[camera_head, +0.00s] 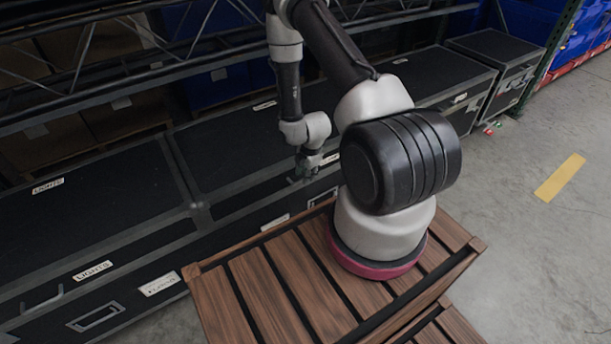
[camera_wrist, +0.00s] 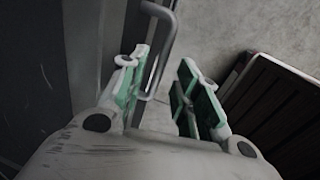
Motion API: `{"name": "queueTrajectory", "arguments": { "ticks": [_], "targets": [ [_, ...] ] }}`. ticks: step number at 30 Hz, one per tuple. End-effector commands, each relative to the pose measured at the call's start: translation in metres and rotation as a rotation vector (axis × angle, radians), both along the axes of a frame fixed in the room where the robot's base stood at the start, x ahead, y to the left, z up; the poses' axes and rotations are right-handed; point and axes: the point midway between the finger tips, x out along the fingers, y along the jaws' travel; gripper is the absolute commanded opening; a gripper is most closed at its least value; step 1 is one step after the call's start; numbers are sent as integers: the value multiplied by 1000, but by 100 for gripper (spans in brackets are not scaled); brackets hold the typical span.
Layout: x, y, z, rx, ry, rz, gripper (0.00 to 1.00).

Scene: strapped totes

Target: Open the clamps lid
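My gripper (camera_head: 307,172) is at the front of the middle black case (camera_head: 235,150), near its upper front edge. In the wrist view my gripper (camera_wrist: 165,88) is open, with green pads on both fingers. A bent grey metal handle (camera_wrist: 160,60) reaches between the fingers, closer to the left one. I cannot tell whether it touches that finger. The case lid looks shut. Its labels are too small to read, so I cannot tell which lid is the clamps lid. My arm hides part of the case front.
A left case (camera_head: 95,215) bears "LIGHTS" labels, and more black cases stand at the right (camera_head: 495,50). A metal truss (camera_head: 90,50) lies behind. Grey floor (camera_head: 540,250) with a yellow stripe (camera_head: 560,178) is open at the right.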

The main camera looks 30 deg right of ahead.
Motion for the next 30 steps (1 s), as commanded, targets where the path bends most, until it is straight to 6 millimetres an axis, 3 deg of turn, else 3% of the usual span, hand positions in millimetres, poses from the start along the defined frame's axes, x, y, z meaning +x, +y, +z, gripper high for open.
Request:
{"name": "queueTrajectory", "arguments": {
  "ticks": [4,13,18,30],
  "targets": [
    [2,0,-14,0,1,0,32],
    [3,0,-16,0,0,-1,32],
    [3,0,-16,0,0,-1,1],
    [1,0,-9,-1,12,-1,0]
  ]
}}
